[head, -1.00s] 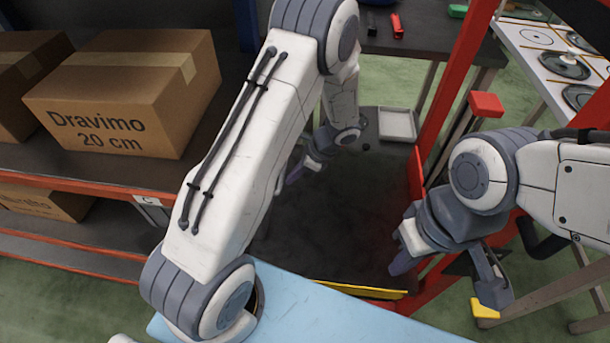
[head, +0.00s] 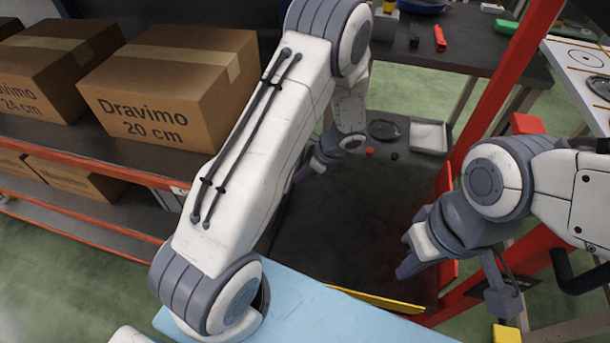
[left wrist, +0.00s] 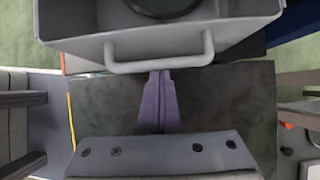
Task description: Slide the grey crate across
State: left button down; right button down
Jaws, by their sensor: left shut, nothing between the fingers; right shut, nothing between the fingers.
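The grey crate (left wrist: 250,36) is at the top of the left wrist view, with a bar handle (left wrist: 160,66) on its near wall and a dark round thing partly visible inside. My left gripper (left wrist: 160,78) is shut and empty, its purple fingertips at the middle of the handle; I cannot tell whether they touch it. In the head view my left gripper (head: 302,172) is low over the dark surface, and my left arm hides most of the area beside the shelf. My right gripper (head: 408,266) is shut and empty above the surface's right side, away from the crate.
The dark flat surface (head: 345,225) is clear between the arms, with a yellow strip (head: 378,299) at its near edge. A red frame (head: 500,95) stands right. A shelf with cardboard boxes (head: 170,85) is left. A pale tray (head: 430,137) lies beyond the dark surface.

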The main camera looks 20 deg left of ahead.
pick_arm(q)
jog(key=s+a, duration=0.1)
jog(key=a, duration=0.5)
jog(key=d, duration=0.2)
jog(key=d+p, duration=0.1)
jog(key=shift+w+d+r, duration=0.15)
jog(key=shift+w+d, duration=0.1)
jog(key=shift+w, duration=0.05)
jog(key=p+v, duration=0.2)
jog(key=v, duration=0.8)
jog(key=shift+d, duration=0.25)
